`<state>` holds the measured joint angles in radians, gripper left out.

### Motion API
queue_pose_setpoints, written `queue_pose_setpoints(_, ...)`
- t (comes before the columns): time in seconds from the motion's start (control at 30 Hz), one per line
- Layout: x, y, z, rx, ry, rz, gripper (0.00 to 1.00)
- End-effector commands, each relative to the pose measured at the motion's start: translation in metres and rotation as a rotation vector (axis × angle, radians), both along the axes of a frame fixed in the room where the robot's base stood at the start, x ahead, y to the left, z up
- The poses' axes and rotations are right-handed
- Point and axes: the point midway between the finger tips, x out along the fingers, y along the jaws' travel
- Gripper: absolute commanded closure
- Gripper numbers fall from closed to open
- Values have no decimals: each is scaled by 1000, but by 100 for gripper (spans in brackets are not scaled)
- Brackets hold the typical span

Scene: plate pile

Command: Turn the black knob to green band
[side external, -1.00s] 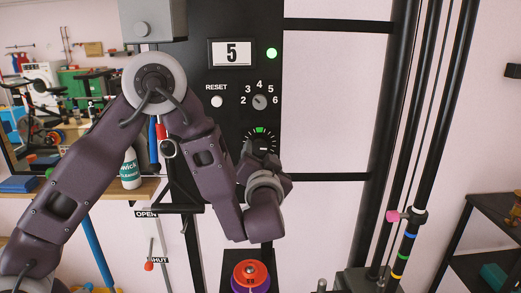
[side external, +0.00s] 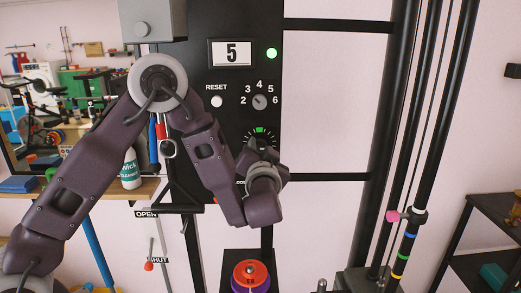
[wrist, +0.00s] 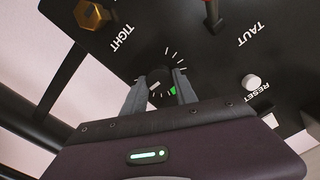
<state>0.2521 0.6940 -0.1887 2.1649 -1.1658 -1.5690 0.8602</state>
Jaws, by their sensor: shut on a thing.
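The black knob (wrist: 158,76) is on the black panel, ringed by white tick marks. My gripper (wrist: 160,80) has one finger on each side of it and is shut on it. The green band (wrist: 172,91) shows beside the knob, near the right finger. A small white mark shows on the knob, apart from the green band. In the side view, the green band (side external: 260,130) is at the top of the dial, and my gripper (side external: 261,152) covers most of the knob.
A green lamp (side external: 271,53) is lit. Below stands a red and purple piece (side external: 250,274). Black rods (side external: 415,150) stand at the right.

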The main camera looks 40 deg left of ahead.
Motion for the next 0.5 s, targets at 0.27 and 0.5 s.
queue_pose_setpoints(0.27,0,0,0,-89,-89,-1,100)
queue_pose_setpoints(0.5,-1,0,1,-239,-240,-1,100)
